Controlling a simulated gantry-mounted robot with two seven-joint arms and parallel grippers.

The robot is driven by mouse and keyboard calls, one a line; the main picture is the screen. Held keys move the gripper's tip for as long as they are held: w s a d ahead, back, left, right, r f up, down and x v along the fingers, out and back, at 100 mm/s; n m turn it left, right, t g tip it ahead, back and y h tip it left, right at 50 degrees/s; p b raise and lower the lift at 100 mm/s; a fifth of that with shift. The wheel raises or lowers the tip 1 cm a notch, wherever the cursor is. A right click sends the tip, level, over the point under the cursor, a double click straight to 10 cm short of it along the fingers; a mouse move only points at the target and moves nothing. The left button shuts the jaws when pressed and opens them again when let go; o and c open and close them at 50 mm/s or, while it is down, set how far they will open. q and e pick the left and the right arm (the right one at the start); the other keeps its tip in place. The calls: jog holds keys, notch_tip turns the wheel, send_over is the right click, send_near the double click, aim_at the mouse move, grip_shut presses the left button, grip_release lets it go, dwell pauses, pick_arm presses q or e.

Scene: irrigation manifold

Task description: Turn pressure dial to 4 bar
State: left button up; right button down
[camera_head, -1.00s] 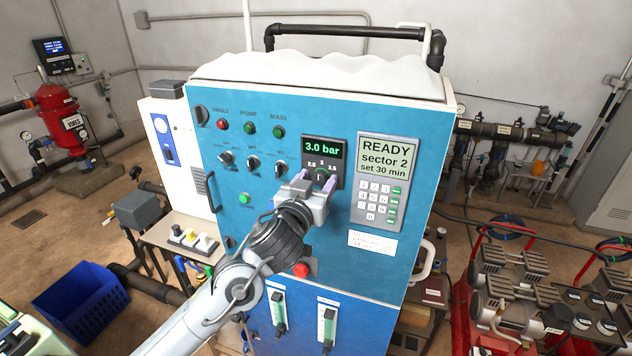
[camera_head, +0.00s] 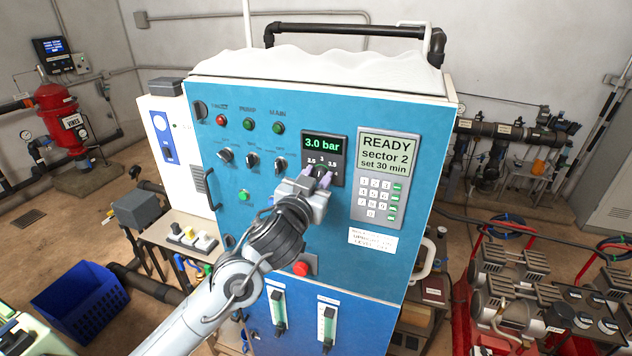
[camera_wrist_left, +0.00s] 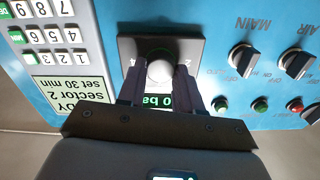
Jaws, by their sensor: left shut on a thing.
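The pressure dial is a round knob at the lower part of a dark plate (camera_head: 338,150) on the blue cabinet front. The green display (camera_head: 321,145) above it reads 3.0 bar. In the left wrist view the pale knob (camera_wrist_left: 160,70) sits between two dark fingers, and the display is partly hidden. My left gripper (camera_head: 319,177) is shut on the knob, with a finger on each side; it also shows in the left wrist view (camera_wrist_left: 160,90). In the head view the gripper covers part of the knob. My right gripper is not in view.
A keypad panel (camera_head: 385,178) reading "READY sector 2 set 30 min" is just right of the dial. Rotary switches (camera_head: 252,162) and indicator lamps lie to the left. A red button (camera_head: 301,269) is below, beside my left arm.

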pick_arm(q)
jog(key=m+b, duration=0.2)
jog(key=m, duration=0.2)
jog(key=shift+f, duration=0.15)
jog(key=m+b, duration=0.2)
jog(key=m, duration=0.2)
jog(key=shift+d+b, duration=0.1)
jog(key=shift+b, duration=0.2)
jog(key=m+b, duration=0.3)
jog(key=m, duration=0.2)
jog(key=shift+f, duration=0.1)
jog(key=shift+m+b, duration=0.7)
jog(key=shift+m, duration=0.7)
jog(key=o, duration=1)
jog(key=shift+s, duration=0.1)
